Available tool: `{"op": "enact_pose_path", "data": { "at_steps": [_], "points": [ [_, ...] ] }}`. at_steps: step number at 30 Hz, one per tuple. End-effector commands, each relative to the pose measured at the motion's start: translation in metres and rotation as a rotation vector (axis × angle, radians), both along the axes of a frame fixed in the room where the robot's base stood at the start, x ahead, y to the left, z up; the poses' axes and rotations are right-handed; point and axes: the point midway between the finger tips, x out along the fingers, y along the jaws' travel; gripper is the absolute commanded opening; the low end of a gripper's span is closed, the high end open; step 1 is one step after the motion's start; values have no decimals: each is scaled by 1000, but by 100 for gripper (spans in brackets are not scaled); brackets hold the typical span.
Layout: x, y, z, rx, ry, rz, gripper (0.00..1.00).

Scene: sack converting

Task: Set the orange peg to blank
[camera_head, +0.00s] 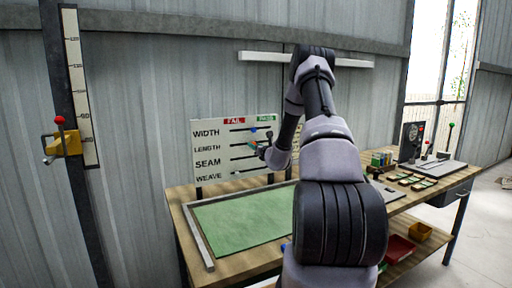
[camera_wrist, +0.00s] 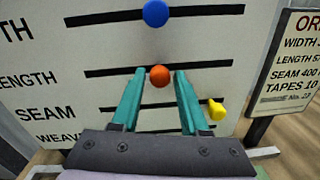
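The orange peg (camera_wrist: 159,76) sits on the LENGTH slot of the white board (camera_head: 210,172), near the middle of that slot's length. My gripper (camera_wrist: 160,74) is at the board with its two teal fingers apart, one on each side of the orange knob. I cannot tell whether either finger touches it. The FAIL label (camera_head: 234,121) is at the board's top left and the PASS label (camera_head: 265,118) at its top right. My gripper hides most of the WEAVE row.
A blue peg (camera_wrist: 155,13) sits mid-slot in the WIDTH row above, and a yellow peg (camera_wrist: 217,109) at the right of the SEAM slot, close to my right finger. An order card (camera_wrist: 297,60) stands right of the board. A green mat (camera_head: 240,220) lies clear on the bench.

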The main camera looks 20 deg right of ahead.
Motion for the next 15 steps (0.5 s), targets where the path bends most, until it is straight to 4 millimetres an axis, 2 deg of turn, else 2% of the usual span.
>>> {"op": "enact_pose_path", "data": {
  "at_steps": [10, 15],
  "points": [
    [-1, 0, 0, 0, 0, 0, 62],
    [-17, 0, 0, -1, 1, 0, 62]
  ]
}}
